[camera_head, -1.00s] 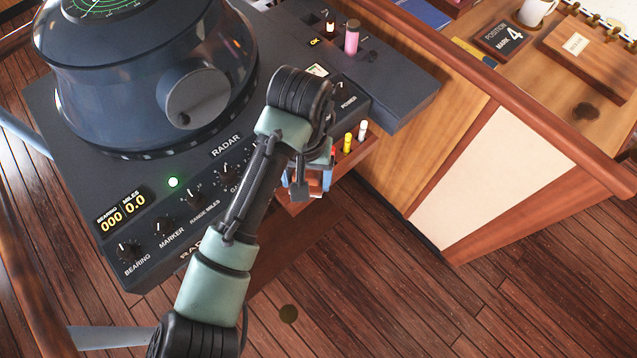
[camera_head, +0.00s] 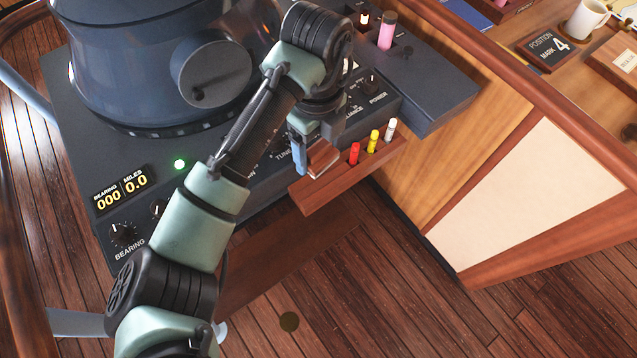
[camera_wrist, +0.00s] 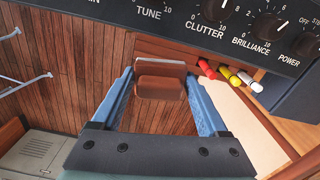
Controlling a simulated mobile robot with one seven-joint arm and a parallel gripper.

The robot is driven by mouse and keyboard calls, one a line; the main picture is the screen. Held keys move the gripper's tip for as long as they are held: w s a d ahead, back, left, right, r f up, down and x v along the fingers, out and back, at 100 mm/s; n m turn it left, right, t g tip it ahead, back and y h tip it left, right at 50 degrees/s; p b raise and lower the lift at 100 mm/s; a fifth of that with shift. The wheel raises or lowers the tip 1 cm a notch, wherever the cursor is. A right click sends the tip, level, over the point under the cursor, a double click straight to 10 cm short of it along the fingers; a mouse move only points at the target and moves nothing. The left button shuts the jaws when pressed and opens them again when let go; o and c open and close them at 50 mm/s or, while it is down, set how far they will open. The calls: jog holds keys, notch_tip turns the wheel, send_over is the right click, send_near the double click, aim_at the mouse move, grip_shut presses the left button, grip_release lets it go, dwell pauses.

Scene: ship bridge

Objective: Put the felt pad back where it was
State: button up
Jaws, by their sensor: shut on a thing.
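The felt pad, a small brown block with a pale grey layer (camera_wrist: 160,88), sits between the two blue fingers of my gripper (camera_wrist: 160,74) in the wrist view. My gripper is shut on it. In the head view my gripper (camera_head: 310,160) is at the left end of a small wooden rack (camera_head: 345,181) on the radar console's front. The pad (camera_head: 323,158) shows there beside the one visible blue finger; the other is hidden. I cannot tell whether the pad touches the rack.
A wooden desk with a white mug (camera_head: 586,20) is at upper right. Open floor lies below the rack.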

aim_at(318, 184)
jog(key=shift+w+m, duration=0.15)
jog(key=shift+m, duration=0.75)
notch_tip(318, 184, down, 10)
jog(key=shift+r+p, duration=0.1)
jog(key=shift+p, duration=0.6)
jog(key=o, duration=1.2)
notch_tip(318, 184, up, 12)
jog(key=shift+r+b, duration=0.1)
jog(key=shift+b, duration=0.9)
jog(key=shift+d, duration=0.1)
